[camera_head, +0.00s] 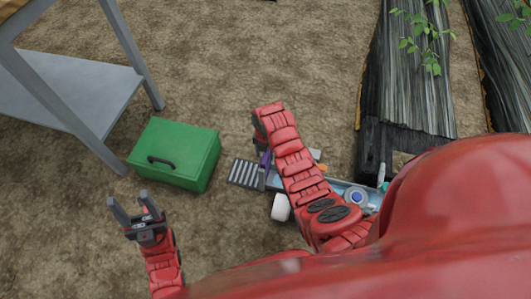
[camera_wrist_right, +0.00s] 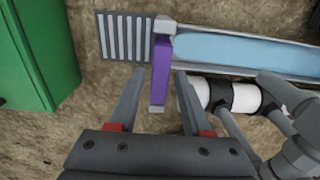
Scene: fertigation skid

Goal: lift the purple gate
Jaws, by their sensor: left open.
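The purple gate (camera_wrist_right: 158,72) is an upright slab with a grey top, standing across the end of a channel. In the right wrist view the two fingers of my right gripper (camera_wrist_right: 160,73) are apart, one on each side of the gate, with gaps visible to it. I cannot tell how far the fingertips are above or beside it. In the head view only a sliver of the gate (camera_head: 265,159) shows; my right arm hides the rest. My left gripper (camera_head: 129,200) is open and empty, over bare ground at the lower left.
The channel (camera_wrist_right: 297,44) holds blue water and ends in a grey slotted grate (camera_wrist_right: 122,38). White pipe (camera_wrist_right: 245,97) with dark fittings runs alongside. A green box (camera_head: 180,150) stands left of the grate. A grey table (camera_head: 75,85) is at upper left, dark planter beds (camera_head: 415,85) at right.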

